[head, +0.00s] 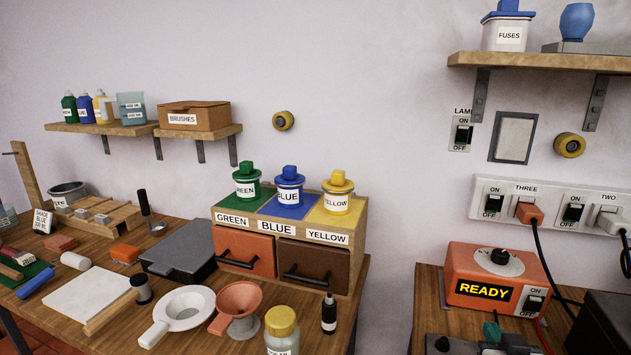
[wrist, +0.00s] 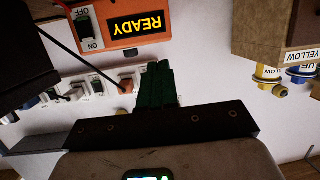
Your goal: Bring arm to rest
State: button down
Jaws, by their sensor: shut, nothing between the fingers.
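My gripper (wrist: 157,68) shows in the wrist view, with its dark green fingers together and nothing between them. The picture there is upside down. The fingers point towards the wall, with the orange READY box (wrist: 120,28) above them in the picture. In the head view, a dark shape with a small green upright part shows at the bottom right, in front of the READY box (head: 500,272); I cannot tell for sure whether it is my gripper. The rest of my arm is not clearly seen.
A drawer unit (head: 358,232) with green, blue and yellow tins on top stands on the left bench (head: 190,207). Funnels (head: 184,308) and a jar (head: 282,332) are near its front. A socket strip (head: 545,190) and a shelf (head: 545,62) are on the right wall. A gap separates the benches.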

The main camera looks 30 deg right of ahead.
jog(key=s+a+f+n+g+y, duration=0.25)
jog(key=a+f+y, duration=0.25)
jog(key=a+f, duration=0.65)
jog(key=s+a+f+n+g+y, duration=0.5)
jog(key=s+a+f+g, duration=0.2)
jog(key=a, duration=0.5)
jog(key=s+f, duration=0.2)
jog(key=s, duration=0.1)
jog(key=shift+s+a+f+n, duration=0.25)
jog(key=shift+f+n, duration=0.1)
jog(key=shift+f, duration=0.05)
